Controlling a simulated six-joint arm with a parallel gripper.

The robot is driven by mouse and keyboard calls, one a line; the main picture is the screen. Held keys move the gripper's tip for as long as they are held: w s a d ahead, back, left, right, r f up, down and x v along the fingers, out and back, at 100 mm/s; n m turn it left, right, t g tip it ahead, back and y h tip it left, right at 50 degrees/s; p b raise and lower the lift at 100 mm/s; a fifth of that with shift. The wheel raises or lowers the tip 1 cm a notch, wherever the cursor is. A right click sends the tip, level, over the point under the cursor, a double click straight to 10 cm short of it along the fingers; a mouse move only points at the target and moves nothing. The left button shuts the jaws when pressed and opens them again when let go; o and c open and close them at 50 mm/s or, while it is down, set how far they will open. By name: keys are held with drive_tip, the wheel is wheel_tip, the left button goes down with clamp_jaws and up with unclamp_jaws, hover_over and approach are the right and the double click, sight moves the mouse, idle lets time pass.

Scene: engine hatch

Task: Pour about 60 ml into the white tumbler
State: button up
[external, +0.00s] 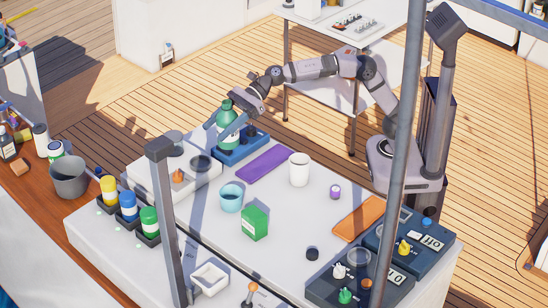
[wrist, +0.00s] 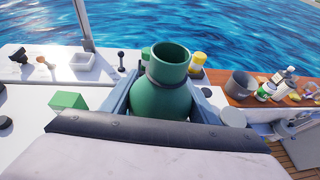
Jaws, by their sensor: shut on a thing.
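A green bottle (external: 227,113) with a pale label is held upright at the blue tray (external: 236,157) at the back left of the white worktop. I cannot tell whether its base rests in the tray or is just above it. My gripper (external: 226,121) is shut around the bottle's upper body. In the wrist view the bottle (wrist: 162,92) shows an open, uncapped mouth, with a finger of my gripper (wrist: 161,104) on each side. The white tumbler (external: 299,170) stands upright, right of the bottle and apart from it. The tumbler's inside is hard to see.
A purple mat (external: 264,163) lies between tray and tumbler. A light-blue cup (external: 230,197) and a green box (external: 255,222) stand in front. An upright post (external: 169,225) and a tall pole (external: 390,170) cross the view. Orange mat (external: 359,218) and dark devices (external: 411,239) are at right.

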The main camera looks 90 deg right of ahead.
drive_tip(key=s+d+n+g+y+p, duration=0.1)
drive_tip(key=s+n+g+y, duration=0.15)
drive_tip(key=s, duration=0.85)
drive_tip(key=s+d+n+g+y+p, duration=0.1)
drive_tip(key=s+n+g, duration=0.2)
drive_tip(key=s, duration=0.8)
drive_tip(key=s+d+n+g+y, duration=0.2)
drive_tip(key=s+n, duration=0.1)
drive_tip(key=s, duration=0.8)
wheel_tip(320, 180, down, 10)
drive_tip(key=shift+s+a, duration=0.15)
drive_tip(key=shift+s, duration=0.15)
drive_tip(key=shift+r+m+g+h+p, duration=0.25)
drive_tip(key=shift+m+h+p, duration=0.1)
drive_tip(key=shift+p, duration=0.75)
